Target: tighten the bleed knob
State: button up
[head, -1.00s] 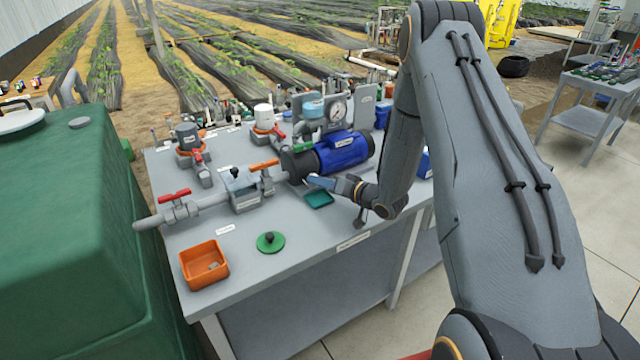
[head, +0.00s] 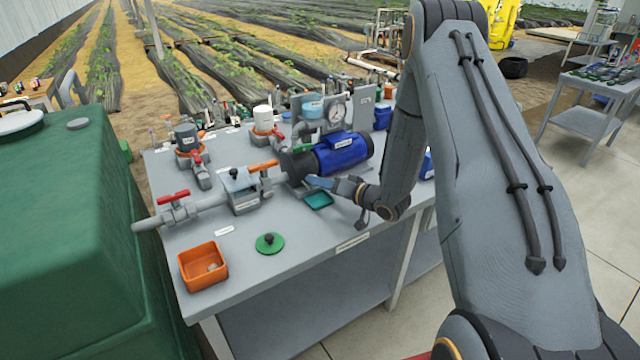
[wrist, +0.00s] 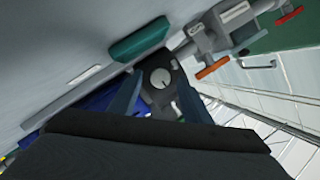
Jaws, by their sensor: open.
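My gripper (head: 316,182) is at the near side of the blue pump (head: 343,153), low over the bench. In the wrist view my gripper (wrist: 156,101) is open, with its two blue-grey fingers apart. Beyond and between them is the dark pump housing with a round, pale-faced knob (wrist: 160,78) bearing a short dark mark, which looks like the bleed knob. I see no clear contact between fingers and knob. In the head view this knob cannot be made out.
A teal tray (head: 318,200) lies just below my gripper. A pipe with a red-handled valve (head: 174,197) and an orange-handled valve (head: 263,165) runs left of the pump. An orange bin (head: 203,267) and a green disc (head: 269,243) stand on the front bench, with bare surface around them.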

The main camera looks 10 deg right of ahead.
jog(key=b+v, duration=0.1)
jog(key=v, duration=0.6)
jog(key=shift+d+r, duration=0.1)
